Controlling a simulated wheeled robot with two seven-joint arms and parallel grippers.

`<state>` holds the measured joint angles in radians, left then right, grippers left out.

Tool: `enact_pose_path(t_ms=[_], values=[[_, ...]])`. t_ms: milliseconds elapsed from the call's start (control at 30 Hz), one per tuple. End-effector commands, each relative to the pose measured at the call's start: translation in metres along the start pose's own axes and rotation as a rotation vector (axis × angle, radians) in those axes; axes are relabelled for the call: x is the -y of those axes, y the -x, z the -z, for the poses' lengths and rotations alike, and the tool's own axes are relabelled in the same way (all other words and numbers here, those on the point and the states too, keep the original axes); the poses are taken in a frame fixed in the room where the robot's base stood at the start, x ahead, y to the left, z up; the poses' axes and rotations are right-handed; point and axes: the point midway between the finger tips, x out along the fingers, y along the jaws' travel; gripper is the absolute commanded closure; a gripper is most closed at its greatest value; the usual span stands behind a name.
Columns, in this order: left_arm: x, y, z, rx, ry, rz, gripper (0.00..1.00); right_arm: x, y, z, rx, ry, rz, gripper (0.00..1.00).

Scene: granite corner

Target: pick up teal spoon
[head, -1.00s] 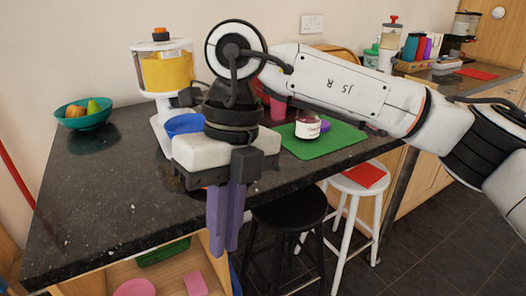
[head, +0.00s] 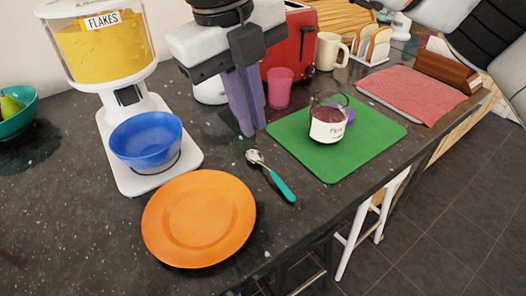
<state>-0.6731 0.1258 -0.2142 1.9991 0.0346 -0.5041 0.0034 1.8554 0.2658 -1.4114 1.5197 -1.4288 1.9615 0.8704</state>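The teal spoon (head: 281,185) lies on the dark granite counter, between the orange plate and the green mat. Its metal bowl points up and left, and its teal handle points down and right. My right gripper (head: 248,130) hangs with its purple fingers pointing down, a little behind the spoon's bowl in the picture. The fingers look close together and nothing shows between them, but the gap cannot be judged. The spoon is fully visible. My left gripper is not in view.
An orange plate (head: 199,218) and a blue bowl (head: 146,140) under the flakes dispenser (head: 104,50) are left of the spoon. A green mat (head: 370,140) with a labelled jar (head: 328,125) is right. A pink cup (head: 280,88) and red toaster (head: 296,45) stand behind.

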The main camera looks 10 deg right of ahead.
Motion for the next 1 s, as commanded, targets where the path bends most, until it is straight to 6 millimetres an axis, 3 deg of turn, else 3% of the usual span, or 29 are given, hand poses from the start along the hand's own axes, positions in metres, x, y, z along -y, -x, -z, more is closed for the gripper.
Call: enact_pose_path(t_ms=[267,467,700,967,1000], values=[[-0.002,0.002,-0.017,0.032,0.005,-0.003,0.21,0.000,-0.041,0.001,-0.002,0.000,-0.001,0.92],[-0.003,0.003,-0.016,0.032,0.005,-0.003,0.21,0.001,-0.056,0.001,-0.003,0.000,-0.002,0.92],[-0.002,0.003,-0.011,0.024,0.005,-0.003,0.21,0.002,-0.091,0.003,-0.002,0.000,-0.002,0.92],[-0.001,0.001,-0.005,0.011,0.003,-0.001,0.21,0.001,-0.097,0.002,-0.001,0.001,-0.001,0.92],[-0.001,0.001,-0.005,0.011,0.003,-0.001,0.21,0.001,-0.097,0.002,-0.001,0.000,-0.001,0.97]])
